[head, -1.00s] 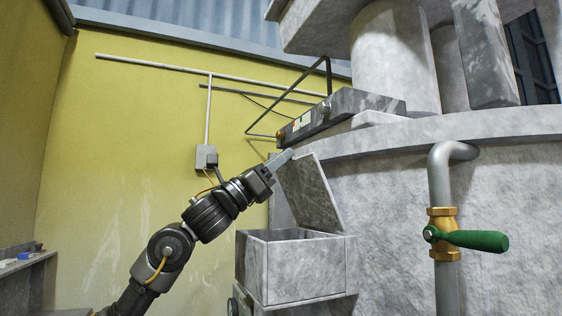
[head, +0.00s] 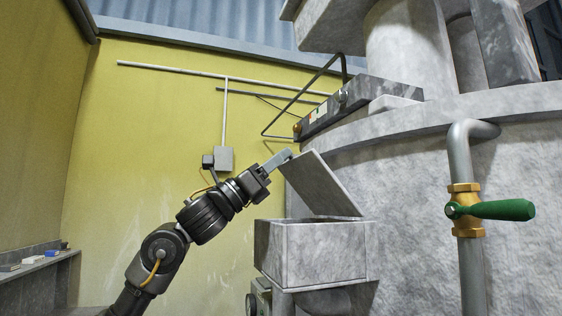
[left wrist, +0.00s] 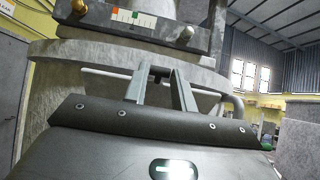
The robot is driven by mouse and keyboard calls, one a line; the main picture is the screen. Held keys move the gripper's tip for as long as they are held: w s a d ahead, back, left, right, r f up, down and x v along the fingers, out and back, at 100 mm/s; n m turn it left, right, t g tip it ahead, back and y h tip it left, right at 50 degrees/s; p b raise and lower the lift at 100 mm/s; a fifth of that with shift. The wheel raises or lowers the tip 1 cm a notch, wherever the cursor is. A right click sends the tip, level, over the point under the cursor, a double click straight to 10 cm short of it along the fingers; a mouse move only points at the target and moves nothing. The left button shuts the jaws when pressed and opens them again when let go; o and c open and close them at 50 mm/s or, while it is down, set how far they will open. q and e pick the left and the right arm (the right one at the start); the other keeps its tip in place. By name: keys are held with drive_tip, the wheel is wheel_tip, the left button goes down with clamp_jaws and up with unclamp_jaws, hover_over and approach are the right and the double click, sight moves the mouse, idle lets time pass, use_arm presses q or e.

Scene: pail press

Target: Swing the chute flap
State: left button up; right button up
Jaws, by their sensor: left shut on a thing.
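The chute flap (head: 318,185) is a flat grey mottled plate. It stands tilted open above the grey chute box (head: 312,252), with its low edge at the box's right rim and its raised edge to the upper left. My left gripper (head: 279,160) is shut on the flap at that raised edge. In the left wrist view my left gripper's two fingers (left wrist: 160,80) reach forward, and a thin pale strip crosses at their tips. The exact contact is too small to make out. My right gripper is not in view.
The large grey press body (head: 420,190) stands right of the box. A pipe with a green-handled valve (head: 490,209) is at the right. A grey wall box (head: 223,158) with conduit hangs on the yellow wall. A shelf (head: 35,262) is at the lower left.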

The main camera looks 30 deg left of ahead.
use_arm(q)
drive_tip(key=shift+a, duration=0.1)
drive_tip(key=shift+s+a+f+b, duration=0.15)
drive_tip(key=shift+s+f+b, duration=0.1)
drive_tip(key=shift+f+b, duration=0.3)
drive_tip(key=b+v, duration=0.3)
drive_tip(key=v, duration=0.1)
drive_tip(key=shift+f, duration=0.2)
